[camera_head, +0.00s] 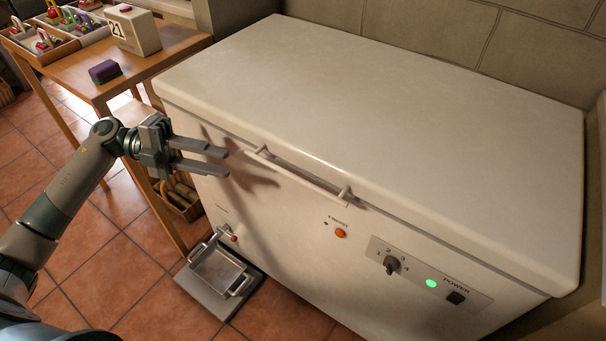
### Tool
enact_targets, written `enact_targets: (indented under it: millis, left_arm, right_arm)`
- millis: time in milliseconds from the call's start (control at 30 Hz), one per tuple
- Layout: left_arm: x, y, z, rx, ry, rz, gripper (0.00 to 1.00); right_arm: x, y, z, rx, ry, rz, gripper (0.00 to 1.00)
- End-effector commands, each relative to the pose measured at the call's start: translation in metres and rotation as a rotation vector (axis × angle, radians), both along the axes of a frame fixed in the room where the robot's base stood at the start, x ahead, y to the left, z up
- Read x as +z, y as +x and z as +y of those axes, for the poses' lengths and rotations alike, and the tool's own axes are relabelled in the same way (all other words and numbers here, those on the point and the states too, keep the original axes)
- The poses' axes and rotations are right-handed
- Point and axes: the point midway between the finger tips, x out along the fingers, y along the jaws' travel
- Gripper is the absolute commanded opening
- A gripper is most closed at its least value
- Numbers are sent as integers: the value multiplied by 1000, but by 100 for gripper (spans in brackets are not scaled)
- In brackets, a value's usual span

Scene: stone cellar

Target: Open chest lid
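A white chest freezer (300,220) fills the middle and right of the view. Its lid (370,100) is closed and lies flat on the body. A pale bar handle (300,175) is fixed along the lid's front edge. My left gripper (222,161) is to the left of the handle, in front of the chest's front face. Its two fingers are apart with nothing between them, and they point right towards the handle. A gap shows between the fingertips and the handle's left end. My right gripper is not in this view.
A wooden table (150,62) at the upper left bears a purple-topped block (105,71), a box marked 21 (133,30) and trays of small items. A metal pan (218,270) sits on a grey base on the tiled floor. A stone wall (440,35) stands behind the chest.

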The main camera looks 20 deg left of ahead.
Motion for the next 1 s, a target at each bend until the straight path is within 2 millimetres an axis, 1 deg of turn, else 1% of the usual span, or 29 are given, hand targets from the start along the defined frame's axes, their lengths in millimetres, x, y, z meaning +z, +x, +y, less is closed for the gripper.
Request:
enact_targets:
  millis: [333, 533, 667, 767, 1000]
  left_arm:
    - [0, 1, -2, 2, -4, 1, 28]
    - [0, 1, -15, 1, -3, 2, 28]
    - [-1, 1, -31, 1, -6, 0, 28]
    - [-2, 2, -47, 1, -6, 1, 28]
    - [-4, 4, -91, -1, -7, -1, 28]
  right_arm:
    - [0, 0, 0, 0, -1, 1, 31]
    - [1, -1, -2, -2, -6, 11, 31]
    - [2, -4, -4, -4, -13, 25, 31]
    - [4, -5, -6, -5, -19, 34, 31]
    - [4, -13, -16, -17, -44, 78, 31]
